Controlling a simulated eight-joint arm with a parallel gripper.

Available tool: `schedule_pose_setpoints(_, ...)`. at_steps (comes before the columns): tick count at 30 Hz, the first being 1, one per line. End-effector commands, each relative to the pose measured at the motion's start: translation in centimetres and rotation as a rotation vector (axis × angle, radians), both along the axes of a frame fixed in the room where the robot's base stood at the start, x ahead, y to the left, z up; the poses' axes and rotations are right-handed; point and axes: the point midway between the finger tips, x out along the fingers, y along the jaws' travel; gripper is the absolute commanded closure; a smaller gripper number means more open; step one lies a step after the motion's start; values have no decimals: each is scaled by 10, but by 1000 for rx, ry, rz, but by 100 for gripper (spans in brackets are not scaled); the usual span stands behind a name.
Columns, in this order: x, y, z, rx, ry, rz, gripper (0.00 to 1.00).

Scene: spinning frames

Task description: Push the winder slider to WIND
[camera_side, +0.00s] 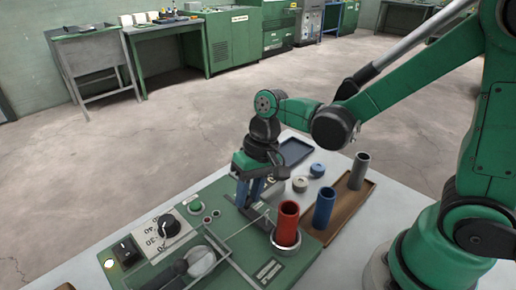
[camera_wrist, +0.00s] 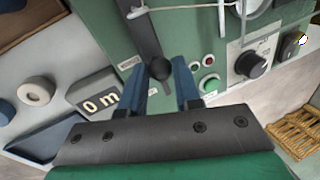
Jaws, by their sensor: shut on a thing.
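The winder slider's round black knob (camera_wrist: 160,70) sits on a dark slot in the green panel (camera_wrist: 203,45) in the wrist view. My gripper (camera_wrist: 163,72) points down with its two blue fingers on either side of this knob, shut on it. A small label plate lies just left of the slot; its lettering is too small to read surely. In the side view my gripper (camera_side: 249,203) stands low over the far right part of the panel (camera_side: 228,216), and its fingers hide the knob there.
A red spool (camera_side: 288,222) stands in a round holder right of my gripper. A blue spool (camera_side: 324,207) and a grey spool (camera_side: 359,171) stand on a brown tray (camera_side: 365,196). A dial (camera_side: 168,226), a green button (camera_side: 195,206) and thin metal rods lie left and in front.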

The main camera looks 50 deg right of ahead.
Motion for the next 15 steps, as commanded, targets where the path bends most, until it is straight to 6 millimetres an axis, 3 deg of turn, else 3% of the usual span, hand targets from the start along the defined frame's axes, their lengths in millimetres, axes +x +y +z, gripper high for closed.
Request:
schedule_pose_setpoints(8, -5, 0, 0, -2, 12, 3, 100)
schedule_pose_setpoints(9, -5, 0, -1, -2, 11, 3, 67)
schedule_pose_setpoints(12, -4, 0, 0, -1, 10, 4, 40)
schedule_pose_setpoints(15, -4, 0, 0, -2, 8, 3, 40)
